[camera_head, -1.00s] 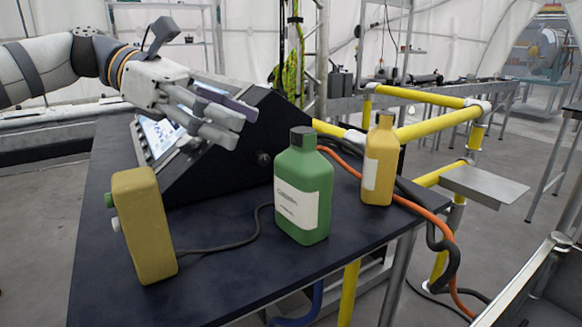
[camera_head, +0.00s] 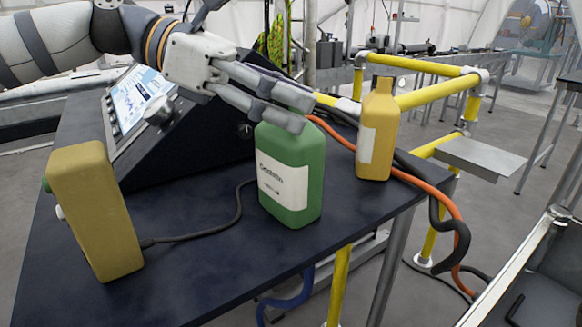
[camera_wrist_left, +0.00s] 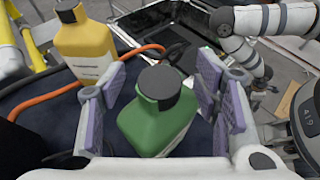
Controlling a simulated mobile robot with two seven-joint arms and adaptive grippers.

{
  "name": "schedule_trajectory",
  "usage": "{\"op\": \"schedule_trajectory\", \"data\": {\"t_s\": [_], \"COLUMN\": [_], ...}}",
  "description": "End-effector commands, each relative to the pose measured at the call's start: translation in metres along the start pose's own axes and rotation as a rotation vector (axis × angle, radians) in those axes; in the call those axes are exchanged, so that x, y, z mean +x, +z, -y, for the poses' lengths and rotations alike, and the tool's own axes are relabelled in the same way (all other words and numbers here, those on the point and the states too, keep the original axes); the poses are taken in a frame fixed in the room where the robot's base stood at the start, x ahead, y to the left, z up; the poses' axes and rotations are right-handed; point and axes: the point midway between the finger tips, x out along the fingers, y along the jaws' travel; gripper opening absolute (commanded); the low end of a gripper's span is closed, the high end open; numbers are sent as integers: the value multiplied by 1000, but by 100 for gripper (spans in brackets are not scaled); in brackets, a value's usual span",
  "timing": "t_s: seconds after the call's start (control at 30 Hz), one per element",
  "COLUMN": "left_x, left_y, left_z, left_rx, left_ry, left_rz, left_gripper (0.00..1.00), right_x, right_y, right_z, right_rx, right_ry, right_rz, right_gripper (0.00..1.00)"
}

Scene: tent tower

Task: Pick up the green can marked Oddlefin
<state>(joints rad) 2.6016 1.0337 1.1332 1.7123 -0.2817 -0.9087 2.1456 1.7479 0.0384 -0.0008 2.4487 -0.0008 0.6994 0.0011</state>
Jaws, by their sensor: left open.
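The green can (camera_head: 291,176) stands upright on the dark table (camera_head: 200,262), with a white label facing me. In the head view my left gripper (camera_head: 298,112) is over its top and hides the cap. In the left wrist view the green can (camera_wrist_left: 160,115) with its dark cap lies between the two purple-padded fingers of my left gripper (camera_wrist_left: 165,100), which are spread apart. I see a gap on the right side; contact on the left side I cannot tell. My right gripper is not clearly visible; an arm shows at the upper right of the wrist view.
A yellow bottle (camera_head: 377,135) stands close behind and right of the can. A yellow box-like device (camera_head: 98,210) with a cable stands at the left. A black console with a screen (camera_head: 140,100) is behind. An orange hose (camera_head: 425,212) runs along the right edge.

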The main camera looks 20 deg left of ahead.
Motion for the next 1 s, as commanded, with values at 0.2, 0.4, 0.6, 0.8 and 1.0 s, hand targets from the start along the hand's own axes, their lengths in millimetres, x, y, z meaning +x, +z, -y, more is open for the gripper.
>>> {"op": "schedule_trajectory", "data": {"t_s": [0.2,0.4,0.6,0.8,1.0], "left_x": [-1,-1,-1,-1,-4], "left_y": [2,2,0,0,6], "left_z": [0,0,0,0,0], "left_rx": [3,3,4,5,7], "left_ry": [1,2,2,3,4], "left_rz": [1,0,-1,-1,-2], "left_gripper": [41,0,0,0,0], "right_x": [-1,-1,-1,-1,-3], "right_y": [-1,-1,-1,0,-2], "right_z": [0,0,0,0,0], "right_rx": [0,-1,-1,-1,0], "right_ry": [0,0,0,0,0], "right_rz": [-3,-3,-3,-2,-8], "right_gripper": [40,40,40,40,40]}}
